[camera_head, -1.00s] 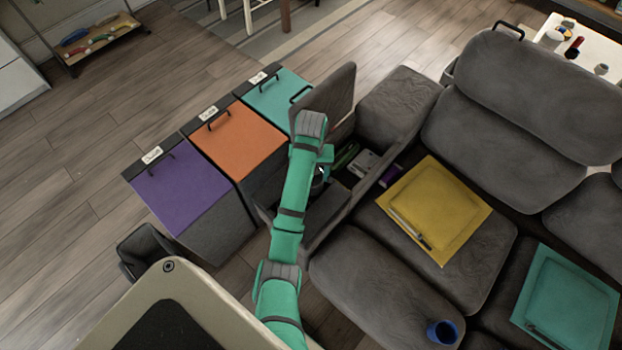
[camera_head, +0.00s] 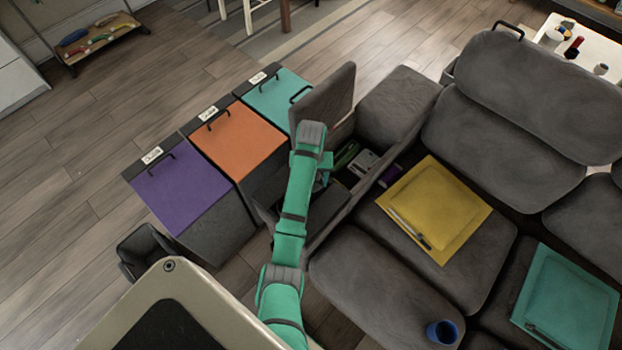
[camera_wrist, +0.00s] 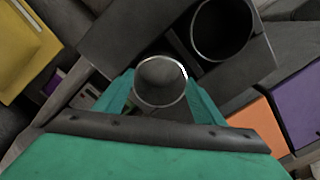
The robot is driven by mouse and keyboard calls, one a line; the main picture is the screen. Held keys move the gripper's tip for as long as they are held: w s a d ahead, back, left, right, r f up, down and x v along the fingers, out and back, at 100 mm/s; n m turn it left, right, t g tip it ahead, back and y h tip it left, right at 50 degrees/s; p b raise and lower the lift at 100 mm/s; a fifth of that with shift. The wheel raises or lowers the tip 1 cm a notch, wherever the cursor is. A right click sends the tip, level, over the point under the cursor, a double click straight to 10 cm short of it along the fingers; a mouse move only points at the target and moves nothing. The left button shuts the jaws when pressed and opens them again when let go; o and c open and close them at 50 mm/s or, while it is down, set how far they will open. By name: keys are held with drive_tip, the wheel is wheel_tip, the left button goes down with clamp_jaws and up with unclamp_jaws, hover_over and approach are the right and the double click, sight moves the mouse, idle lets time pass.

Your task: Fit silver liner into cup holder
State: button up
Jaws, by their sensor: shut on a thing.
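In the wrist view, my gripper (camera_wrist: 160,97) is shut on the silver liner (camera_wrist: 160,92), a grey round cup with a bright metal rim. The liner is held between the two green fingers, its open end facing the camera. A round cup holder (camera_wrist: 222,30) with a bright rim and dark inside lies just beyond and to the right of the liner in that view. The liner appears beside the hole, apart from it. In the head view, my arm hides the liner and the cup holder. Only a bit of my gripper (camera_head: 325,170) shows there, over the sofa's armrest area.
A raised grey lid (camera_head: 325,100) stands beside an open sofa compartment (camera_head: 352,180) with green and grey items. Purple (camera_head: 180,190), orange (camera_head: 237,138) and teal (camera_head: 279,100) bins stand at left. A yellow folder (camera_head: 434,208) lies on the sofa, and a blue cup (camera_head: 441,331) stands at lower right.

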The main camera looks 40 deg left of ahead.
drive_tip(key=o, duration=1.5)
drive_tip(key=shift+d+r, duration=0.1)
drive_tip(key=shift+r, duration=3.75)
